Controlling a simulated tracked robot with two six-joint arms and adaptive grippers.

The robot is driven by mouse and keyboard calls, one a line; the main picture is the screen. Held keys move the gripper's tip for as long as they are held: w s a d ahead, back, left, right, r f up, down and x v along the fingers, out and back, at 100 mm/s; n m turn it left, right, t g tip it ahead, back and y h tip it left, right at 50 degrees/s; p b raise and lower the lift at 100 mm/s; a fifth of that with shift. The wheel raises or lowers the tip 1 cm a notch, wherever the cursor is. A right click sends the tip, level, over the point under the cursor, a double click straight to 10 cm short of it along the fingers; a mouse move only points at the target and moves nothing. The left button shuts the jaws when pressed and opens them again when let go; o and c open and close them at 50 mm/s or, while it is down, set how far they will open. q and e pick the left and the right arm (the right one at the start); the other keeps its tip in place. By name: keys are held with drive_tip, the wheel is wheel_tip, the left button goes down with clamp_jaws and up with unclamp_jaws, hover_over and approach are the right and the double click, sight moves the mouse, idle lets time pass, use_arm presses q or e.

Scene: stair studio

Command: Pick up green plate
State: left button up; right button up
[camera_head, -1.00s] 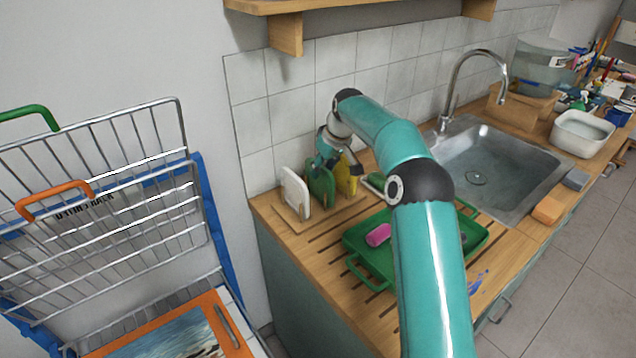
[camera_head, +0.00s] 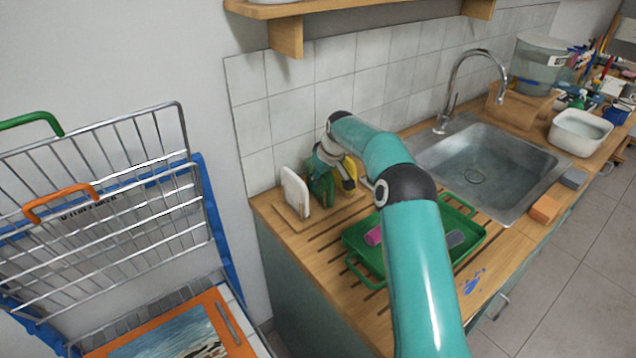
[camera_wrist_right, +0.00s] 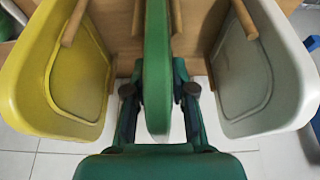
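The green plate (camera_head: 322,190) stands upright on edge in a wooden rack, between a white plate (camera_head: 296,192) and a yellow plate (camera_head: 349,174). My right gripper (camera_wrist_right: 159,90) is open around the green plate, which shows edge-on in the right wrist view (camera_wrist_right: 157,60). One finger is on each side of it, with a gap visible at least on the right side. In that view the yellow plate (camera_wrist_right: 58,75) is on the left and the white plate (camera_wrist_right: 262,75) on the right. In the head view my gripper partly hides the green plate. My left gripper is not in view.
The wooden rack (camera_head: 290,217) stands on the counter by the tiled wall. A green tray (camera_head: 366,277) with a pink item (camera_head: 373,237) sits in front. A metal sink (camera_head: 510,205) is to the right. A wire rack (camera_head: 110,250) stands at the left.

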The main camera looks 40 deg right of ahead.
clamp_jaws()
drive_tip(key=shift+r, duration=0.15)
